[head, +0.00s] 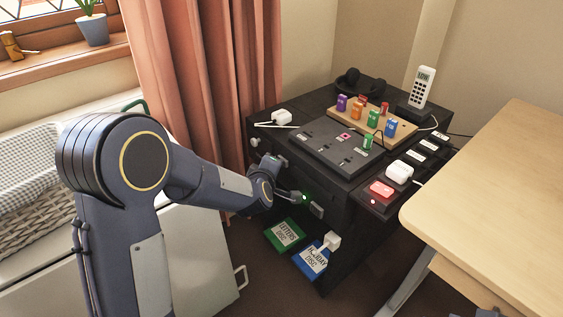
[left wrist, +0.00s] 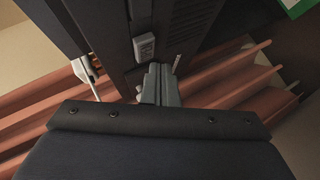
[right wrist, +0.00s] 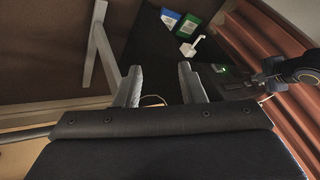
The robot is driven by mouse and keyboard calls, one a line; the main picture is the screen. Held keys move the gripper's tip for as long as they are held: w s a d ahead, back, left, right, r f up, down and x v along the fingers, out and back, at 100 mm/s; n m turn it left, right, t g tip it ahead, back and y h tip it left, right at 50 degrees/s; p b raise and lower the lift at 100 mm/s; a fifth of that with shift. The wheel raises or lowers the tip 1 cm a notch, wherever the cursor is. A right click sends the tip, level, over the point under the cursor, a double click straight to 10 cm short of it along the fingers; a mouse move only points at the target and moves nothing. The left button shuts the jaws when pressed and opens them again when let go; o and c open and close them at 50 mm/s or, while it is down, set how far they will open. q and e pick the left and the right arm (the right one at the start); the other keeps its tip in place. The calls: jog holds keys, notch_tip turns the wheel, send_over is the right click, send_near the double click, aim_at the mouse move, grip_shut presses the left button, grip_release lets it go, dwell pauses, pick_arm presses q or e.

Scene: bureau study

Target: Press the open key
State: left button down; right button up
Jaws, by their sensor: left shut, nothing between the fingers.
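My left gripper (head: 297,195) is at the front face of the black cabinet (head: 340,225), its fingers shut with nothing between them. In the left wrist view the shut left fingers (left wrist: 158,72) point at the cabinet front, close beside a grey plate (left wrist: 145,46). I cannot read any open label, nor tell whether the fingertips touch. My right gripper (right wrist: 161,85) is open and empty in the right wrist view, away from the cabinet front.
A black board (head: 315,140), colored blocks on a wooden rack (head: 350,118), and a phone (head: 422,86) stand on the cabinet. A green box (head: 284,235) and blue box (head: 312,260) lie low at the cabinet. A wooden desk (head: 500,170) stands right; a curtain (head: 190,80) hangs behind.

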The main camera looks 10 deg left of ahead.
dwell(0.5)
pick_arm(q)
jog(key=shift+w+d, duration=0.25)
jog(key=shift+w, duration=0.1)
